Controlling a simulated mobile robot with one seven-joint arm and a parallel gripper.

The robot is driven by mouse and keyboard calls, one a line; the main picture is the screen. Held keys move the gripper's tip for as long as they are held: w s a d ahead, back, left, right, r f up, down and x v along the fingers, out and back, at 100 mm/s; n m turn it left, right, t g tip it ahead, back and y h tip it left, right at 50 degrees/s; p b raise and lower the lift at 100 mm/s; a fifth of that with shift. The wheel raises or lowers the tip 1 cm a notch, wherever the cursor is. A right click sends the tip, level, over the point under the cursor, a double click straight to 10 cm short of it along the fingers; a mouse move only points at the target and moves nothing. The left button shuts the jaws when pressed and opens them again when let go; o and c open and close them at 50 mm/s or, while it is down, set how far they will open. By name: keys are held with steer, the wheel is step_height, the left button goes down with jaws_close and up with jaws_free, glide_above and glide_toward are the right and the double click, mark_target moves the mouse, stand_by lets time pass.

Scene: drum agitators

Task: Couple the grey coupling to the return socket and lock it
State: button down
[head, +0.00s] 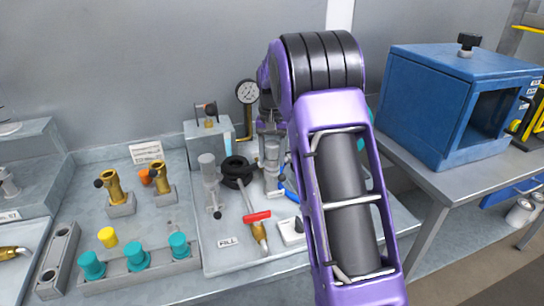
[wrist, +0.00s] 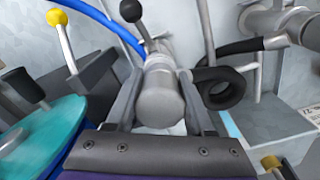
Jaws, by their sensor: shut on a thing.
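The grey coupling (wrist: 158,98) is a thick grey cylinder between the two fingers of my gripper (wrist: 161,108) in the wrist view. My gripper is shut on it. A black-knobbed lever (wrist: 132,14) stands just beyond the coupling. In the head view the coupling (head: 272,155) is upright below my gripper (head: 270,128), at the back of the grey tray. I cannot pick out the return socket or its label. The coupling's far end is hidden, so I cannot tell whether it is seated or locked.
A blue hose (wrist: 112,27) runs beside the coupling, and a black hose coil (wrist: 219,88) lies close on the other side. Another grey cylinder (head: 208,168) stands near the FILL label (head: 228,242). A red-handled brass valve (head: 257,218) lies in front. A gauge (head: 247,92) stands behind.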

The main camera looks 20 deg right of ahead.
mark_target(272, 143)
steer(key=shift+f, duration=0.35)
stand_by(0.3)
steer(key=shift+c, duration=1)
jaws_free()
steer(key=shift+c, duration=0.4)
step_height(272, 143, up, 5)
steer(key=p, duration=0.4)
steer(key=shift+r, duration=2.5)
